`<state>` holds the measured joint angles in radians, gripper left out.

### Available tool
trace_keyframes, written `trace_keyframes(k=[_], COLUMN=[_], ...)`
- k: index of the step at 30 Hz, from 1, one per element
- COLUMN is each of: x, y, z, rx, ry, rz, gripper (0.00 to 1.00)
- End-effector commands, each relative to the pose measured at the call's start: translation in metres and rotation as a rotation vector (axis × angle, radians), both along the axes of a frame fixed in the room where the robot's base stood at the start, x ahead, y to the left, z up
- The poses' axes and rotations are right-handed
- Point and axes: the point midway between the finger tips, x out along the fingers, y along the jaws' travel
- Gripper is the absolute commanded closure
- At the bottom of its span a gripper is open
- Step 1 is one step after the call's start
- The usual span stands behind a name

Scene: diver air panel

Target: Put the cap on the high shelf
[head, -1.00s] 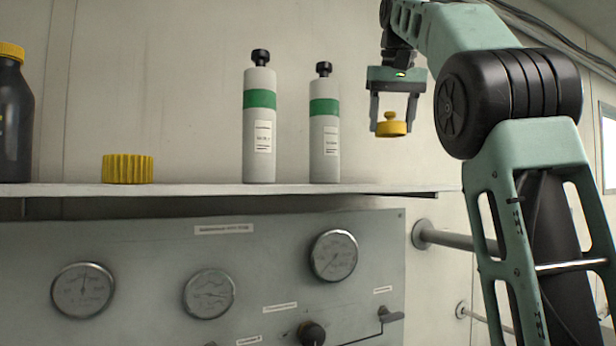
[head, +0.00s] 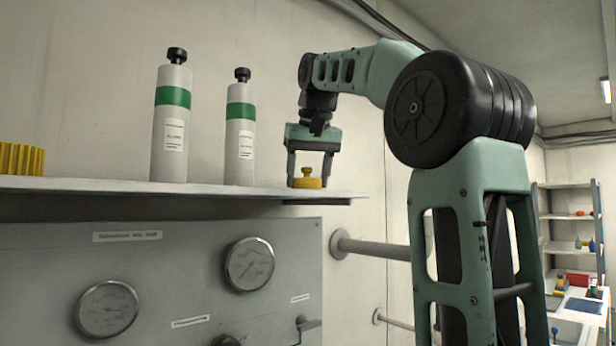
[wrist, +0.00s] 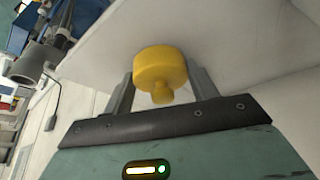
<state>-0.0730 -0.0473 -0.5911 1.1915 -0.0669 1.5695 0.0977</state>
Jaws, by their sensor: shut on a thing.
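The yellow cap (head: 308,183) with a small knob is between the fingers of my gripper (head: 307,181), at the right end of the high shelf (head: 100,186). My gripper points down and is shut on the cap. In the head view the cap's underside is at the level of the shelf top; I cannot tell whether it touches. In the wrist view the cap (wrist: 160,68) sits between the two fingers, with the pale shelf surface (wrist: 115,45) behind it.
Two white cylinders with green bands, a taller one (head: 171,120) and a shorter one (head: 240,130), stand on the shelf left of my gripper. A ribbed yellow thing (head: 20,158) is at the far left. A gauge panel (head: 180,270) and a pipe (head: 375,248) are below.

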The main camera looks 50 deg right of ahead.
Motion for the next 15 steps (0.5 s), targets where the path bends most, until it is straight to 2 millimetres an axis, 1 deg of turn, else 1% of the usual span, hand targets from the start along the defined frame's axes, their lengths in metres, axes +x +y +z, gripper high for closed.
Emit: trace_keyframes(k=[4, 8, 9, 10, 11, 15], x=[0.0000, -0.0001, 0.0000, 0.0000, 0.0000, 0.0001], y=[0.0000, -0.0002, -0.0001, -0.0001, -0.0001, -0.0001], z=[0.0001, -0.0039, -0.0025, -0.0024, -0.0023, -0.0022], rx=[0.000, 0.000, 0.000, 0.000, 0.000, 0.001], ry=[0.000, 0.000, 0.000, 0.000, 0.000, 0.001], rz=[0.000, 0.000, 0.000, 0.000, 0.000, 0.000], gripper=[0.64, 0.64, 0.31, 0.23, 0.20, 0.20])
